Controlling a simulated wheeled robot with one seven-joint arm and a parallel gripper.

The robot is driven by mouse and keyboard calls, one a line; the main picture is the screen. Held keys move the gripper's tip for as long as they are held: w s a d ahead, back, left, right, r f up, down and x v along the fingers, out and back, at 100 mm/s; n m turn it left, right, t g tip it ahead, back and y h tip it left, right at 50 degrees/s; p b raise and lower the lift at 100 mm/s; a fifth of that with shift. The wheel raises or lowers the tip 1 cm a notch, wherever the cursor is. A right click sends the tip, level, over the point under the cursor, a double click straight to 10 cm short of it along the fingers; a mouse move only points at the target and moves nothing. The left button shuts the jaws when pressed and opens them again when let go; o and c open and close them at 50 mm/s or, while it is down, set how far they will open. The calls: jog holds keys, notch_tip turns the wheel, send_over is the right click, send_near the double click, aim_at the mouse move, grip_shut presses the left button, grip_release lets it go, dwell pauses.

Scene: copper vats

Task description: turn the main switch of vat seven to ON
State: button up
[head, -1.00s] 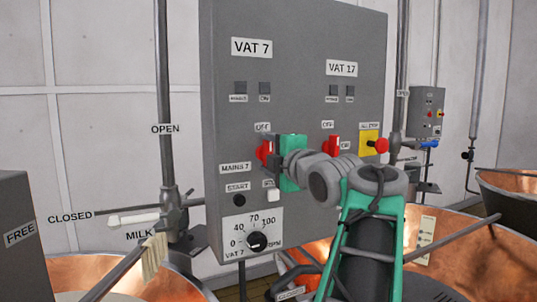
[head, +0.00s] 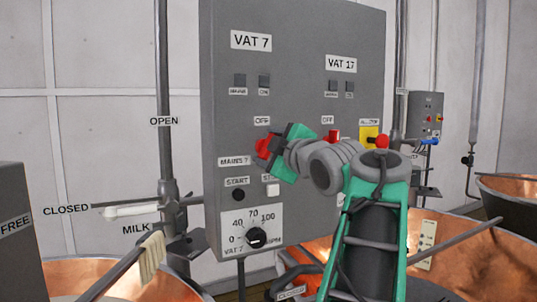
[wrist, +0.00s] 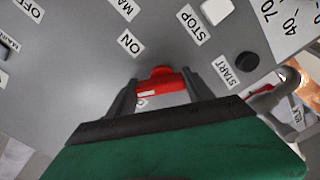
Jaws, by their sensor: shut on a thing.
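The red main switch of vat seven (head: 262,147) sits on the grey panel under the VAT 7 sign (head: 251,41), beside the label MAINS 7 (head: 235,161). Its handle is tilted, its top leaning right. My gripper (head: 267,150), with a green body, is shut on it and tilted the same way. In the wrist view, the two dark fingers (wrist: 160,92) stand on either side of the red handle (wrist: 166,80). The ON label (wrist: 130,43) shows near the handle there. My gripper hides the ON label in the head view.
The black START button (head: 239,195), white STOP button (head: 273,189) and speed dial (head: 256,237) lie below the switch. To the right are the red vat 17 switch (head: 334,135), partly hidden by my arm, and a red stop knob (head: 382,142). Copper vats (head: 165,272) stand below.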

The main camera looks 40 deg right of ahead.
jog(key=m+b, duration=0.1)
jog(key=m, duration=0.5)
jog(key=shift+d+f, duration=0.1)
jog(key=shift+f, duration=0.05)
jog(key=m, duration=0.6)
dwell(0.5)
jog(key=o, duration=1.4)
jog(key=shift+c, duration=0.2)
jog(key=shift+s, duration=0.15)
jog(key=b+v, duration=0.1)
jog(key=v, duration=0.6)
jog(key=shift+s+b, duration=0.3)
jog(key=shift+b, duration=0.1)
